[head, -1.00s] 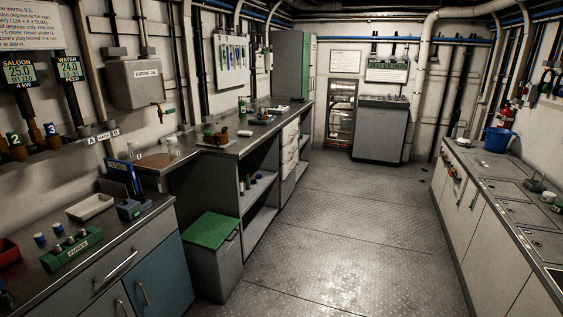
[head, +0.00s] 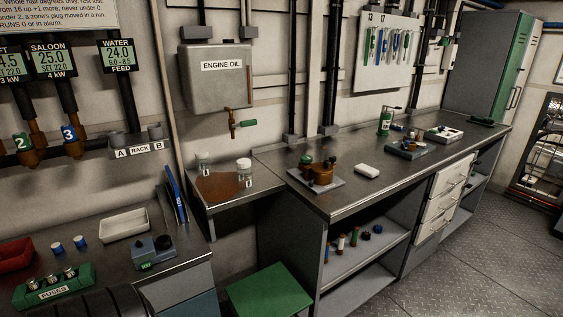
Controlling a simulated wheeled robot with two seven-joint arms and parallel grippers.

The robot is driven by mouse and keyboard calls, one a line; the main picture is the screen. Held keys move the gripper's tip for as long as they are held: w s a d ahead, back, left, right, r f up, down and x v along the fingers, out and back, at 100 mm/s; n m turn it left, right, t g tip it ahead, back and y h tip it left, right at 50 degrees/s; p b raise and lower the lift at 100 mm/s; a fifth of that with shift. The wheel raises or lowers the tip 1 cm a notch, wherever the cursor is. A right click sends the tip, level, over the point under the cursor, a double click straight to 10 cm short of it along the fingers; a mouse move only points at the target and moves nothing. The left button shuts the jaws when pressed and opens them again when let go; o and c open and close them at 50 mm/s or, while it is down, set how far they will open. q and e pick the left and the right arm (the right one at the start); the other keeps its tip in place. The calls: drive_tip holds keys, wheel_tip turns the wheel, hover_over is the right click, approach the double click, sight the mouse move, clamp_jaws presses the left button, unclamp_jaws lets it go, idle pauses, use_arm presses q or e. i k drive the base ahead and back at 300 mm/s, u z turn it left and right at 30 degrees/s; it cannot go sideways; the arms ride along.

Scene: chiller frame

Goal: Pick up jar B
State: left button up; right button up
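One jar (head: 203,162) is at the back left, near the wall. The other jar (head: 244,171) is to its right and a little nearer. Each has a small white tag in front, too small to read surely, so I cannot tell which is jar B. A wall rack (head: 138,147) marked A and B, with two grey holders, is to the left of the jars. Neither of my grippers is in view.
An engine oil tank (head: 216,78) with a tap (head: 236,123) hangs above the jars. A white tray (head: 124,225), a blue-grey device (head: 153,251) and a green fuse block (head: 54,288) are on the left bench. The counter around the jars is clear.

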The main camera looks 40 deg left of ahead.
sight(244, 175)
drive_tip(key=i, duration=2)
drive_tip(key=u, duration=0.85)
